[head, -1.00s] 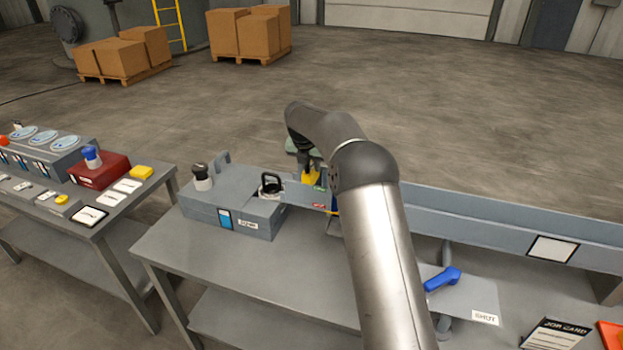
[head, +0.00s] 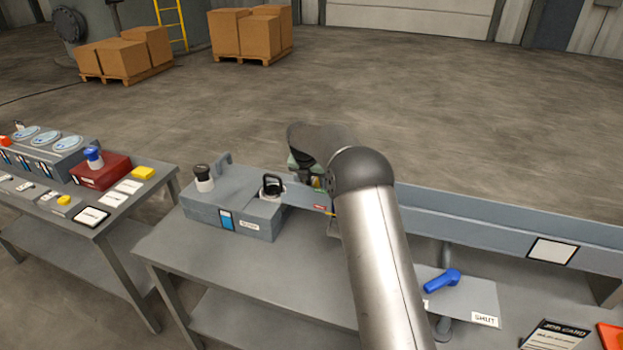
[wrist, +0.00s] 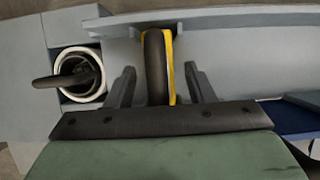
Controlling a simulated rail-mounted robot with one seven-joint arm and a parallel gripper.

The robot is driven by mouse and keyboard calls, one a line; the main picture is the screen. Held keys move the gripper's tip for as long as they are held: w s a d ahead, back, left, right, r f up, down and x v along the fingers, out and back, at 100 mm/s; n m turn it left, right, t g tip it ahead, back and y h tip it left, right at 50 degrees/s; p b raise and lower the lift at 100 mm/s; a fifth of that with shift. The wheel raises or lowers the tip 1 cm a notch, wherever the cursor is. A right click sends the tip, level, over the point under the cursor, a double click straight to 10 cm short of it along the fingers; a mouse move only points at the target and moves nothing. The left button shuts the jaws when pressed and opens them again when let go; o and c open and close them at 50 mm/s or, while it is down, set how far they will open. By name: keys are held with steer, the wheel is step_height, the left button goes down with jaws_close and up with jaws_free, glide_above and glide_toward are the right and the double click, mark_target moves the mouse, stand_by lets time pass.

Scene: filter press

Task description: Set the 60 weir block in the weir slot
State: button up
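A yellow block with a black loop handle (wrist: 154,66), which I take to be the weir block, stands in the grey trough in the wrist view; no number on it is readable. A bit of its yellow (head: 318,183) shows in the head view beside my arm. My gripper (wrist: 160,70) is open, with one finger on each side of the handle and gaps on both sides. In the head view my arm hides most of the fingers and the block. I cannot tell the weir slot's edges or how deep the block sits.
A grey box (head: 225,205) with a black knob and a black ring handle (head: 272,186) in a white collar stands left of the gripper. The long trough (head: 480,228) runs right. A blue lever (head: 442,281) lies by a SHUT label. A side table (head: 100,215) holds other parts.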

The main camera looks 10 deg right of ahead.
steer(key=shift+r, duration=0.15)
steer(key=b+v, duration=0.2)
steer(key=v, duration=1)
steer(key=s+r+m, duration=0.3)
steer(key=s+m, duration=0.5)
steer(key=s, duration=0.5)
steer(key=s+f+m+g, duration=0.1)
steer(key=s+f+m, duration=0.1)
steer(key=s+m, duration=0.5)
steer(key=s+d+f+m+g+y, duration=0.1)
steer(key=s+f+m, duration=0.2)
steer(key=s+m, duration=0.4)
steer(key=s+d+f+m+g+y, duration=0.1)
steer(key=s+m, duration=0.7)
steer(key=s, duration=1.2)
steer(key=shift+s+f, duration=0.35)
steer(key=shift+f, duration=0.55)
steer(key=shift+d, duration=0.1)
